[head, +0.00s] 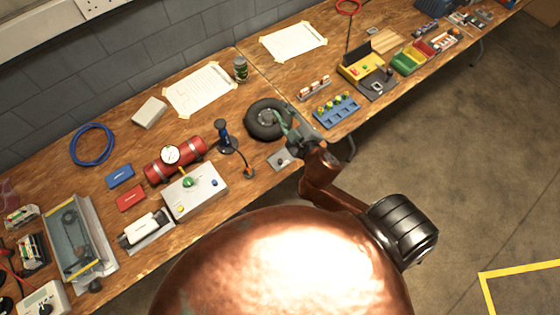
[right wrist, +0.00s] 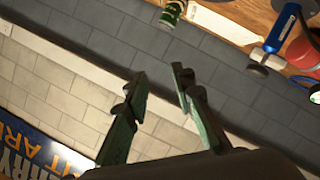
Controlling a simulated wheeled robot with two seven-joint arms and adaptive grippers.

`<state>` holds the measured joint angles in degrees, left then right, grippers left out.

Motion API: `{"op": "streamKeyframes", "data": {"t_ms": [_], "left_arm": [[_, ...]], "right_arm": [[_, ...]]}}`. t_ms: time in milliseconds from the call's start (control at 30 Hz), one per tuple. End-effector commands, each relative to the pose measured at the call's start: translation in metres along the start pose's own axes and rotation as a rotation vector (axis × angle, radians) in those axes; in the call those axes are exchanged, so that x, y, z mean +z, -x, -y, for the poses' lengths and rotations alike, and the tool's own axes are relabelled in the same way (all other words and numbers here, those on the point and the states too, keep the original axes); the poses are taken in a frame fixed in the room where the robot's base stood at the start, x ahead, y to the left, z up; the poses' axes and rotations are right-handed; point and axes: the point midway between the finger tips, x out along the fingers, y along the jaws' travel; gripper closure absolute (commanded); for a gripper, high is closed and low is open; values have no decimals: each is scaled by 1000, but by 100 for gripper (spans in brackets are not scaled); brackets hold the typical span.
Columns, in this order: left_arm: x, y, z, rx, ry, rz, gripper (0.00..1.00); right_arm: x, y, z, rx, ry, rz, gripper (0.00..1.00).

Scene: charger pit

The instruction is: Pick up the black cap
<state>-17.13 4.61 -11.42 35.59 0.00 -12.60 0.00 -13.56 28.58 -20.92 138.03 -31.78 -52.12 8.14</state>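A small dark, cap-like piece (head: 95,285) sits at the table's front edge at the lower left, beside the grey tray; I cannot tell for sure that it is the black cap. A grey plate (head: 282,160) with a small dark spot lies in front of the black tyre (head: 262,122). My right gripper (head: 292,128) is over the tyre's right side, far from the cap-like piece. In the right wrist view its two green fingers (right wrist: 158,78) are spread with nothing between them. My left gripper is not in view.
A blue pump (head: 224,137), red cylinder (head: 176,158) and grey box with buttons (head: 195,192) stand left of the tyre. A blue rack (head: 336,112) and yellow box (head: 361,67) stand to its right. The grey tray (head: 108,255) is at the lower left.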

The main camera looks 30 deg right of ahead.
Motion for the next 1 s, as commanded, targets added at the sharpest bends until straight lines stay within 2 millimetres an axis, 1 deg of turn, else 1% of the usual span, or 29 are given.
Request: {"op": "streamKeyframes", "data": {"t_ms": [33, 67, 100, 133, 167, 200, 233, 267, 300, 333, 367, 400, 433, 467, 500, 533, 567, 600, 667, 700, 733, 800, 900, 1000], "left_arm": [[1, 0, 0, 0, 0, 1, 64], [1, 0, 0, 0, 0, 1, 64], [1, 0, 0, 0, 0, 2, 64], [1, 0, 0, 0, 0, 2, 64], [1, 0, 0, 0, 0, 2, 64], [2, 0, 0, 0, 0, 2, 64], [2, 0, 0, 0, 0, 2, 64], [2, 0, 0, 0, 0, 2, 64], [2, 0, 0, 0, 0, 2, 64], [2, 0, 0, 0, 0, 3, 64], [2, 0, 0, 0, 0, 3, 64], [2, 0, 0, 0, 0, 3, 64], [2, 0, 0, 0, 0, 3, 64], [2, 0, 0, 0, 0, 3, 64], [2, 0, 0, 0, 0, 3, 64], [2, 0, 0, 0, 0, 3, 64], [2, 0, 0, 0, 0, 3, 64], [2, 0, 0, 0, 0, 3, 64], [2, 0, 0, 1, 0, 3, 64], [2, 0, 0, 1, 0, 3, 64], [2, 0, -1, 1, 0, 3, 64], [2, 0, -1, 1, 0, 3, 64], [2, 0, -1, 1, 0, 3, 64], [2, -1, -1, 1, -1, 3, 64]], "right_arm": [[-53, -2, -6, 29, 97, -156, 77], [-86, 1, -6, 43, 159, -259, 77], [-132, 11, 0, 57, 255, -408, 77], [-164, 23, 8, 62, 334, -525, 77], [-192, 36, 21, 61, 417, -638, 77], [-222, 57, 42, 51, 535, -782, 77], [-238, 74, 61, 36, 626, -885, 77], [-248, 90, 82, 16, 725, -983, 77], [-252, 110, 111, -20, 860, -1102, 77], [-248, 124, 134, -55, 969, -1184, 77], [-238, 135, 155, -94, 1081, -1256, 77], [-217, 144, 181, -156, 1239, -1337, 77], [-195, 148, 197, -210, 1361, -1385, 77], [-170, 148, 209, -267, 1484, -1419, 77], [-132, 142, 219, -349, 1648, -1444, 77], [-102, 135, 221, -415, 1768, -1445, 77], [-73, 126, 218, -481, 1883, -1435, 77], [-37, 113, 210, -565, 2021, -1405, 77], [8, 94, 191, -674, 2187, -1340, 77], [31, 82, 176, -734, 2275, -1291, 77], [45, 75, 165, -773, 2330, -1256, 77], [71, 63, 143, -845, 2425, -1183, 77], [90, 52, 123, -904, 2498, -1113, 77], [100, 45, 120, -926, 2523, -1087, 77]]}}
